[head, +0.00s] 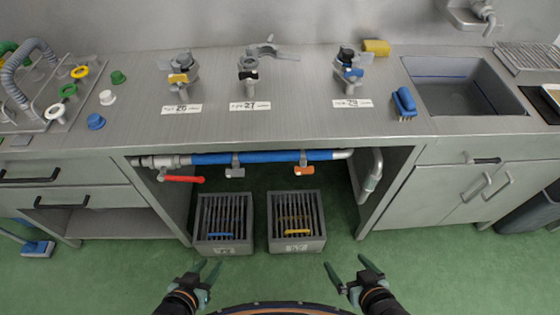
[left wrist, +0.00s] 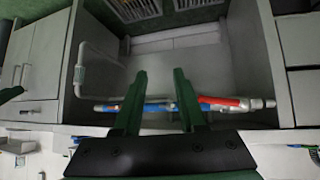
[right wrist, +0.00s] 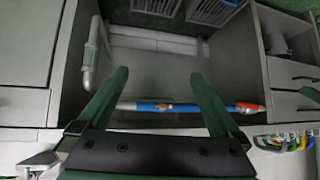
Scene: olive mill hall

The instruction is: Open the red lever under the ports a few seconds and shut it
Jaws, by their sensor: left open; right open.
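The red lever (head: 182,179) hangs just below the left end of the blue pipe (head: 260,157) under the counter, lying roughly level along the pipe. It also shows as a red piece in the left wrist view (left wrist: 222,101) and in the right wrist view (right wrist: 248,107). The ports are metal taps (head: 249,70) on the counter above, with numbered labels. My left gripper (head: 206,266) is open and empty, in front of and below the lever, well apart from it. My right gripper (head: 345,262) is open and empty, further right, touching nothing.
Two slatted grey crates (head: 224,240) stand on the green floor under the pipe. Small valves with a grey handle (head: 235,171) and an orange handle (head: 304,169) hang from the pipe. Drawers (head: 66,180) and a cabinet (head: 480,190) flank the open bay. A blue brush (head: 404,102) lies on the counter.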

